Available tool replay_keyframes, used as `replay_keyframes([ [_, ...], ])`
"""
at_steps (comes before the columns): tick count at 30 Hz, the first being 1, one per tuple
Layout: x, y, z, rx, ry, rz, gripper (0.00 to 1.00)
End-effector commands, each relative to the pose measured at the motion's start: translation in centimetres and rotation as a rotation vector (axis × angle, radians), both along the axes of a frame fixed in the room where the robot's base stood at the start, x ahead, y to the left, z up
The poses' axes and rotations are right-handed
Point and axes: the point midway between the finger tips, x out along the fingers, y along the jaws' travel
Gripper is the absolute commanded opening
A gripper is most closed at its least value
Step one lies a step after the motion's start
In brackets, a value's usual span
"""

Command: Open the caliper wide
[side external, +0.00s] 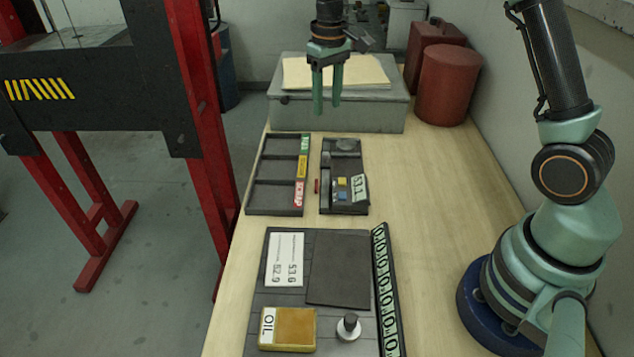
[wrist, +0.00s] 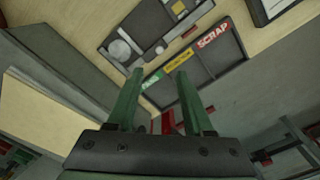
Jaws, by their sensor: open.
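A dark gauge fixture (side external: 343,177) lies on the bench in the side view. It has a round grey disc, small blue and yellow blocks and a white number plate, and looks like the caliper, though I cannot make out its jaws for certain. It also shows upside down at the top of the wrist view (wrist: 150,36). My gripper (side external: 328,106) hangs above and behind it, in front of the grey box, fingers pointing down. The fingers are apart with nothing between them; they also show in the wrist view (wrist: 160,75).
A sorting tray (side external: 250,178) with green, yellow and red SCRAP labels lies left of the fixture. The grey box (side external: 340,115) stands behind. A dark board (side external: 340,268) with number cards, an OIL tin (side external: 287,330) and a knob (side external: 348,327) lies nearer. Bench right of the fixture is clear.

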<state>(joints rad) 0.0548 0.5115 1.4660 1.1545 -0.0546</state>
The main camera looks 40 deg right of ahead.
Motion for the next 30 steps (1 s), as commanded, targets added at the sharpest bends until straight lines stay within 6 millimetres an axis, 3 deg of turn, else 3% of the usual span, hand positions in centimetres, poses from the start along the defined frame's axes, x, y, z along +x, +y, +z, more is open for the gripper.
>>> replay_keyframes([
  [8, 0.2, -0.1, -2.3, 0.001, 0.014, 0.000, 0.52],
  [21, 0.1, -0.1, -10.3, 0.001, 0.014, 0.000, 0.52],
  [30, 0.2, -0.1, -12.5, 0.001, 0.011, 0.000, 0.52],
])
